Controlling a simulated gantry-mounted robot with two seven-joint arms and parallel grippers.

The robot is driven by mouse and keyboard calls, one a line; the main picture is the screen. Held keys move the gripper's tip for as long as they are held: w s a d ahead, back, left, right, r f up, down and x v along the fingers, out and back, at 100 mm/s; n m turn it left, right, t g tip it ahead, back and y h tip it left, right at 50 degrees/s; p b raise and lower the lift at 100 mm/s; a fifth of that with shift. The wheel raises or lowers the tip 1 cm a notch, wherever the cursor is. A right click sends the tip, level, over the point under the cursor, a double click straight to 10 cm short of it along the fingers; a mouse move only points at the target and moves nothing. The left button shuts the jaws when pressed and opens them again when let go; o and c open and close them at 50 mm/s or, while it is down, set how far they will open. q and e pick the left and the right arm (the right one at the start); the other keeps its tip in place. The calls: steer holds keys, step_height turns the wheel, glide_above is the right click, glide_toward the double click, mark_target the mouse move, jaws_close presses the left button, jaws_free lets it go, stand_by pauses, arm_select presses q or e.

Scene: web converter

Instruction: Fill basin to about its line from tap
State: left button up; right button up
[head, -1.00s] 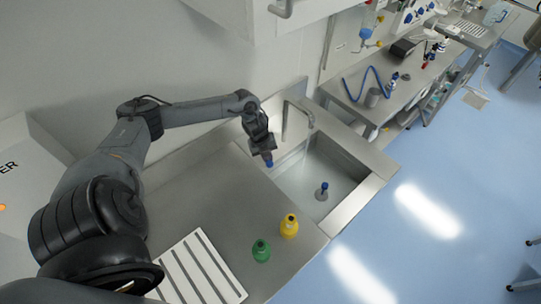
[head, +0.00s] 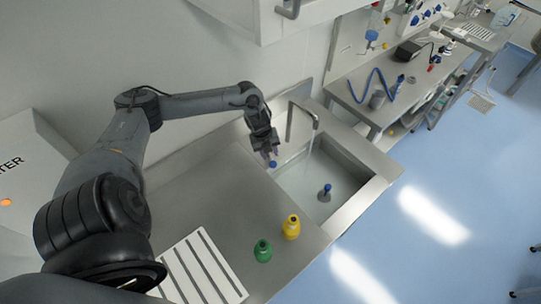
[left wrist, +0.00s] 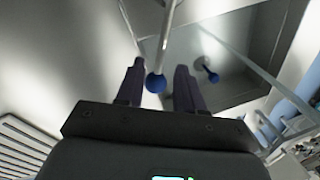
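The steel basin (head: 352,207) is set in the counter, with the tap spout (head: 303,108) arching over it. A thin pale streak under the spout looks like running water. A grey plug with a blue knob (head: 326,190) stands on the basin floor; it also shows in the left wrist view (left wrist: 209,72). I cannot make out the water level or a fill line. My left gripper (head: 270,155) is by the basin's left edge. In the left wrist view its fingers (left wrist: 158,88) are apart, on either side of a blue ball (left wrist: 155,83) at a grey rod's end, with gaps visible. My right gripper is out of view.
A green bottle (head: 262,251) and a yellow bottle (head: 291,228) stand on the counter in front of the basin. A slatted white rack (head: 203,268) lies left of them. A bench (head: 405,100) with a blue hose (head: 370,88) is beyond the basin.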

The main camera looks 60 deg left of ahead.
arm_select(q)
step_height(320, 180, up, 8)
steer(key=s, duration=0.1)
steer(key=shift+s+a+f, duration=0.15)
steer(key=shift+s, duration=0.1)
stand_by(7.3)
